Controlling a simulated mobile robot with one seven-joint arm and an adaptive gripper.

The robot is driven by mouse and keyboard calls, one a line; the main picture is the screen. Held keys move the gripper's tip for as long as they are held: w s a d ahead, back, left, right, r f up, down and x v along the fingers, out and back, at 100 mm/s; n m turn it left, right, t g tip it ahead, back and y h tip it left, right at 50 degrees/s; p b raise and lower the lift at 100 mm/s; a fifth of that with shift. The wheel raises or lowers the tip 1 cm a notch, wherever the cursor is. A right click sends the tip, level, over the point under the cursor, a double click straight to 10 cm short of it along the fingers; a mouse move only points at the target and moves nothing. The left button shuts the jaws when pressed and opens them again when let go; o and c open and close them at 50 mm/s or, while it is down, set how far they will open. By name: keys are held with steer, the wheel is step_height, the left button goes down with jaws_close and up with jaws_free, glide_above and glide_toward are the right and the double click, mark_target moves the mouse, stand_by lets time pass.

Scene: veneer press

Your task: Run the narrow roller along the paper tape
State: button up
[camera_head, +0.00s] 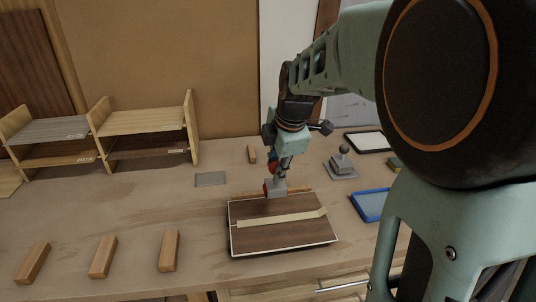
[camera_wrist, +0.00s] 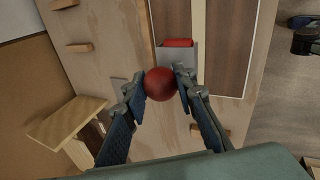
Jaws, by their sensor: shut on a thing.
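My gripper (camera_wrist: 160,88) is shut on the red ball knob of the narrow roller (camera_wrist: 178,43). The roller has a grey metal frame and a red wheel. It also shows small in the head view (camera_head: 268,189), at the far side of the dark brown veneer panel (camera_head: 270,237). The cream paper tape (camera_head: 275,219) runs across the panel, its right end slightly raised or bent. The tape shows as a pale strip (camera_wrist: 198,15) beside the roller in the wrist view. I cannot tell whether the wheel touches the panel.
Several wooden blocks (camera_head: 103,258) lie at the front left. A shelf rack with veneer sheets (camera_head: 142,121) stands at the back left. A grey plate (camera_head: 210,179) lies behind the panel. A grey knobbed tool (camera_head: 342,165) and blue tray (camera_head: 370,205) are to the right.

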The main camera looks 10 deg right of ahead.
mark_target(281, 185)
steer(key=shift+s+d, duration=0.4)
steer(key=shift+s, duration=0.05)
steer(key=shift+d+f, duration=0.1)
steer(key=shift+f+b, duration=1.95)
steer(key=shift+f, duration=1)
steer(key=shift+r, duration=0.1)
